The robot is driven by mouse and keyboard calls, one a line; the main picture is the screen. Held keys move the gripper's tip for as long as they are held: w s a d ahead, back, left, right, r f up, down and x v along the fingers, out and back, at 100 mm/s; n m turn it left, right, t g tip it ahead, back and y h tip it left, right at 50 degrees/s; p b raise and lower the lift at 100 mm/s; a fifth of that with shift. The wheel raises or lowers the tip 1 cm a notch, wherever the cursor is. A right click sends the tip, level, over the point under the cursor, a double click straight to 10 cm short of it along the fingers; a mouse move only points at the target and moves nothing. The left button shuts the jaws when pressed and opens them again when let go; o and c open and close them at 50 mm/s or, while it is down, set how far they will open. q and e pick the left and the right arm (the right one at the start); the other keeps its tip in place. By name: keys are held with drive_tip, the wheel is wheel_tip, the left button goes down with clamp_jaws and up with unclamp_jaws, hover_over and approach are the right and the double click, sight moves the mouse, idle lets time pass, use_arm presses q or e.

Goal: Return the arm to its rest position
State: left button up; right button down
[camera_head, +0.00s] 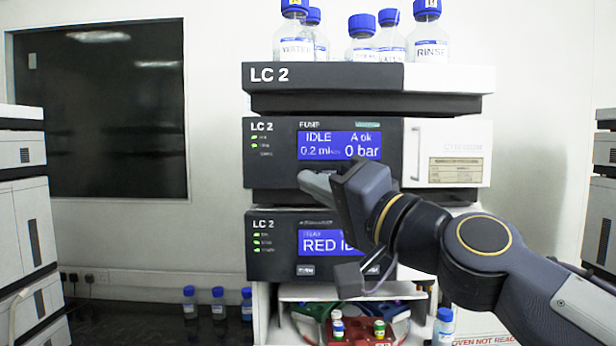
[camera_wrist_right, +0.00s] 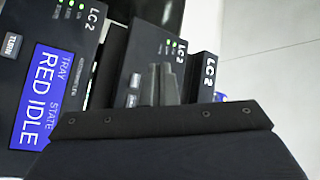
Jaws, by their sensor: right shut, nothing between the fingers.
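My right arm comes in from the right in the head view. Its gripper (camera_head: 318,184) is shut and empty, in front of the lower edge of the pump module (camera_head: 272,160) of the LC 2 stack. The pump display (camera_head: 338,146) reads IDLE, A ok, 0.2 ml and 0 bar. Below it, the autosampler display (camera_head: 322,243) reads RED and is partly covered by my wrist. In the right wrist view the gripper's fingers (camera_wrist_right: 160,85) are together, and the tray display (camera_wrist_right: 48,95) reads RED IDLE. My left gripper is not in view.
Several blue-capped bottles (camera_head: 362,40) stand on top of the stack. Vials sit on a red tray (camera_head: 358,328) in the open bay below. Small bottles (camera_head: 218,303) stand on the bench at left. Other stacks (camera_head: 25,220) flank both sides.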

drive_tip(key=s+d+f+n+g+h, duration=0.1)
drive_tip(key=s+d+f+g+h, duration=0.25)
drive_tip(key=f, duration=0.75)
drive_tip(key=s+d+f+h, duration=0.2)
drive_tip(key=s+d+f, duration=0.4)
drive_tip(key=f, duration=0.5)
drive_tip(key=s+d+f+n+g+h, duration=0.1)
drive_tip(key=s+d+f+g+h, duration=0.15)
drive_tip(key=d+f, duration=0.6)
drive_tip(key=s+f+g+h, duration=0.1)
drive_tip(key=s+f, duration=0.4)
drive_tip(key=f, duration=0.2)
drive_tip(key=s+d+f+m+g+h, duration=0.1)
drive_tip(key=s+f+g, duration=0.1)
drive_tip(key=s+f, duration=0.3)
wheel_tip(320, 180, down, 3)
drive_tip(key=shift+d+h, duration=0.2)
drive_tip(key=shift+h, duration=0.1)
drive_tip(key=shift+d, duration=0.1)
